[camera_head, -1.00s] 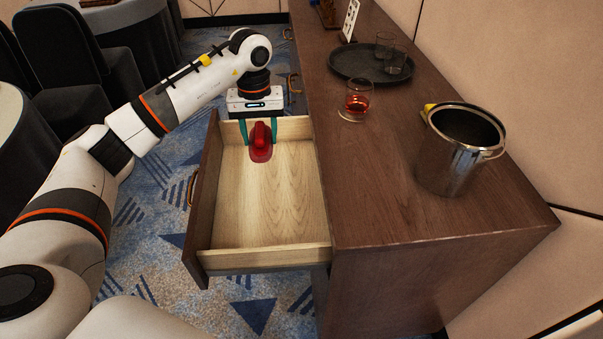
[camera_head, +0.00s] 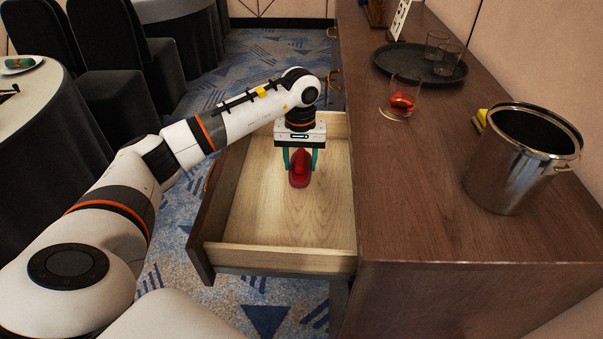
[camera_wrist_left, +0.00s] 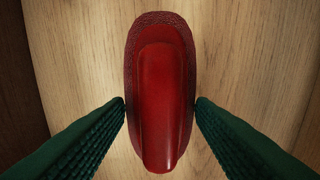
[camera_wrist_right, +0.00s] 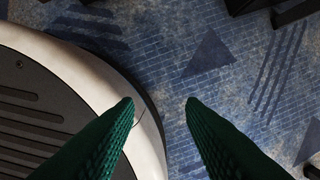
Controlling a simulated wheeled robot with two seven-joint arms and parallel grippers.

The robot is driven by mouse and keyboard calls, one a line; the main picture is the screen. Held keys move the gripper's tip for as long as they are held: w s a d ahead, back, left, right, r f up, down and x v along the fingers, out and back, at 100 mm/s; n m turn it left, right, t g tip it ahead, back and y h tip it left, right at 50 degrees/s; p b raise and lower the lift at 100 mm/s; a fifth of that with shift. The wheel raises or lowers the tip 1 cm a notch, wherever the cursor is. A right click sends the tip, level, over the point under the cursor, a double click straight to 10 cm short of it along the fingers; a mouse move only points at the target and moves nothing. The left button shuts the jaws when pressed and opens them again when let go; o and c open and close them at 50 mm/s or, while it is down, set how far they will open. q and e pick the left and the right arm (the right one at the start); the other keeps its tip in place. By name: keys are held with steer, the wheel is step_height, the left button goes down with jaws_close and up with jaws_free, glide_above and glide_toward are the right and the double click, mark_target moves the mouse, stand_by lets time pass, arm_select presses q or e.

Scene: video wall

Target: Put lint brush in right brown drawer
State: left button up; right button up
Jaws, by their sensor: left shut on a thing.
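The lint brush (camera_head: 300,172) is red with a long rounded handle. It is inside the outline of the open brown drawer (camera_head: 262,225), around the middle. My left gripper (camera_head: 301,160) is shut on its sides, with one green finger on each side. In the left wrist view the brush (camera_wrist_left: 162,90) lies between both fingertips (camera_wrist_left: 160,112) over pale wood. I cannot tell whether it touches the drawer floor. My right gripper (camera_wrist_right: 158,105) shows only in the right wrist view, open and empty above the carpet and my base.
The brown cabinet top (camera_head: 430,200) right of the drawer holds a metal bucket (camera_head: 510,175), a glass with red drink (camera_head: 402,100), a dark tray (camera_head: 400,65) with glasses and a yellow item (camera_head: 481,118). The drawer's near half is empty. Chairs and tables stand at left.

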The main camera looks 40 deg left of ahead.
mark_target(301, 158)
arm_select(q)
steer(key=shift+f, duration=1.85)
arm_select(e)
steer(key=shift+w+r, duration=0.2)
steer(key=shift+w, duration=0.1)
arm_select(q)
steer(key=shift+f, duration=0.1)
steer(key=o, duration=0.9)
arm_select(e)
steer(key=shift+w+a+r, duration=0.1)
steer(key=shift+w+r, duration=0.1)
steer(key=shift+w, duration=0.05)
arm_select(q)
steer(key=shift+r, duration=0.2)
step_height(301, 158, up, 11)
steer(key=shift+f, duration=0.1)
steer(key=shift+r, duration=0.5)
arm_select(e)
steer(key=shift+s+f, duration=0.9)
